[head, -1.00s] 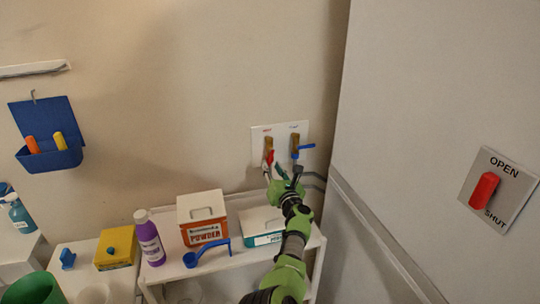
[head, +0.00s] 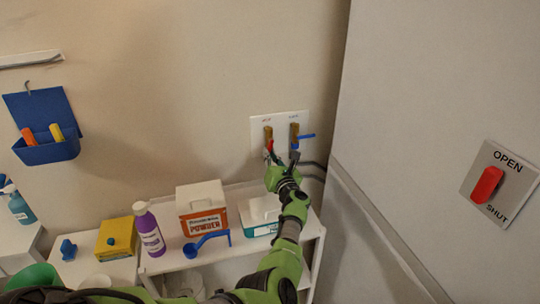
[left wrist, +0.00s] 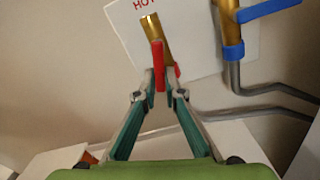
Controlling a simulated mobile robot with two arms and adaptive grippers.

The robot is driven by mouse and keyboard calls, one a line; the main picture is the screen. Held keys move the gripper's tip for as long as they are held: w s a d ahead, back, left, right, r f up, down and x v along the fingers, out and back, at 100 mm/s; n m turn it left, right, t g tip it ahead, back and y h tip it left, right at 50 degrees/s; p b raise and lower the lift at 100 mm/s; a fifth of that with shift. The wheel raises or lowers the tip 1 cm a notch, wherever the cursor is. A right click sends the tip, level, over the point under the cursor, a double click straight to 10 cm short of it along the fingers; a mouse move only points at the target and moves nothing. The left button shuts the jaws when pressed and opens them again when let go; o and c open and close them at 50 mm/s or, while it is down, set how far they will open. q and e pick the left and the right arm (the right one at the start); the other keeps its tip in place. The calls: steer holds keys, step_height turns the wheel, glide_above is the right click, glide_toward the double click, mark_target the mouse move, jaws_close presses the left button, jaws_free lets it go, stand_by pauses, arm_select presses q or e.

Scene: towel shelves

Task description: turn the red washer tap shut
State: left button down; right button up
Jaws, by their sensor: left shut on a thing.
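The red washer tap (head: 270,146) is on a brass valve on the white wall plate (head: 285,119), on the side marked HOT. In the left wrist view the red handle (left wrist: 158,66) points down between my left gripper's fingertips. My left gripper (left wrist: 162,78) is shut on this handle; it also shows in the head view (head: 279,160). The blue tap (head: 306,136) is on the brass valve to the right, its lever pointing right. My right gripper is not in view.
Below the plate, a white shelf (head: 170,264) holds a purple bottle (head: 150,232), a powder box (head: 204,222), a blue scoop (head: 207,242) and a white-and-teal box (head: 262,213). Grey pipes (head: 314,168) run right. A red OPEN/SHUT switch (head: 487,184) is on the right panel.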

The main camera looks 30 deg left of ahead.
arm_select(q)
steer(key=shift+a, duration=0.1)
steer(key=shift+s+a+r+m+p, duration=0.35)
steer(key=shift+r+m+p, duration=0.5)
steer(key=shift+m, duration=1.55)
steer(key=shift+s+a+r+m+p, duration=0.5)
steer(key=shift+m+p, duration=0.6)
steer(key=shift+m, duration=1.3)
steer(key=shift+s+a+r+m+p, duration=0.2)
steer(key=shift+r+m+p, duration=0.7)
steer(key=shift+m, duration=1.5)
steer(key=c, duration=2.1)
jaws_free()
steer(key=shift+c, duration=0.2)
steer(key=shift+f, duration=0.2)
